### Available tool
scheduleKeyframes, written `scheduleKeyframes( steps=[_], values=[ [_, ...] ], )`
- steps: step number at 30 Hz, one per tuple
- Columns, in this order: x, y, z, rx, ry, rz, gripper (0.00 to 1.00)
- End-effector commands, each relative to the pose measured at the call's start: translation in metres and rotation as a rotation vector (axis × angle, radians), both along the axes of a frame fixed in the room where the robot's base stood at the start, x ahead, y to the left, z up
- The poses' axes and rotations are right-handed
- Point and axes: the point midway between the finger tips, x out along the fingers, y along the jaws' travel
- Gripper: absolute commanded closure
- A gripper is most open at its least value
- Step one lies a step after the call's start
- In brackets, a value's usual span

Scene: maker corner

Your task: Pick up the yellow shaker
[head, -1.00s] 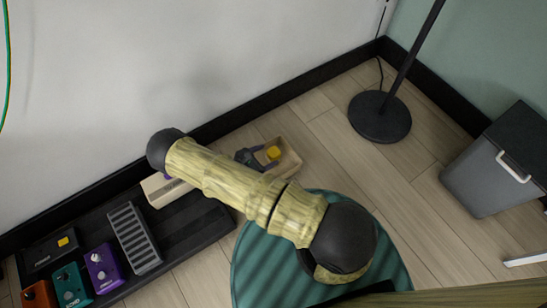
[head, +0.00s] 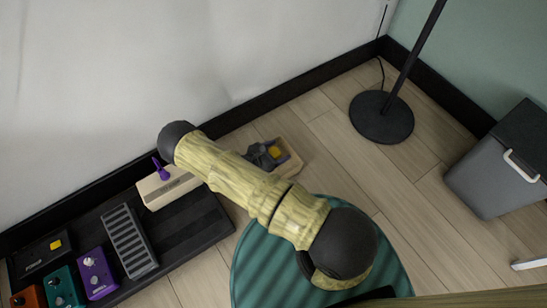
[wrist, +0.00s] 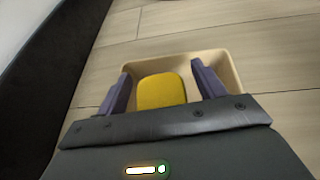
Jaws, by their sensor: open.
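The yellow shaker (wrist: 161,92) is a rounded yellow block in a small pale wooden tray (wrist: 225,64) on the floor. It also shows in the head view (head: 276,152), partly covered by my gripper (head: 268,153). In the wrist view my gripper (wrist: 160,72) is open, with one dark finger on each side of the shaker and small gaps between. The fingers reach over the tray. The shaker's lower part is hidden by the gripper body, and I cannot tell the fingers' exact height.
A black pedalboard (head: 185,235) with several coloured pedals and a cream box with a purple stick (head: 170,187) lie to the left. A black lamp base (head: 381,117) and grey bin (head: 495,175) stand right. A green striped round surface (head: 262,265) lies in front.

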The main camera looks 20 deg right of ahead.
Motion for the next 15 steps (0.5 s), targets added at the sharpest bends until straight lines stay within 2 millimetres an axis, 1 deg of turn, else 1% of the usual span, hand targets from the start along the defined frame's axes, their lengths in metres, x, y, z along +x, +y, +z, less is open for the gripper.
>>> scheduleKeyframes(
  steps=[4,5,6,8,12,15],
  values=[
    [-0.0002,0.0001,-0.0001,0.000,0.000,0.000,0.31],
    [-0.0002,0.0001,-0.0001,0.000,0.000,0.000,0.33],
    [-0.0002,0.0001,-0.0001,0.000,0.001,0.000,0.41],
    [-0.0002,0.0002,-0.0002,0.000,0.001,0.000,0.53],
    [-0.0002,0.0002,-0.0002,0.000,0.001,0.000,0.80],
    [-0.0001,0.0001,-0.0001,0.000,0.000,0.000,0.81]
  ],
)
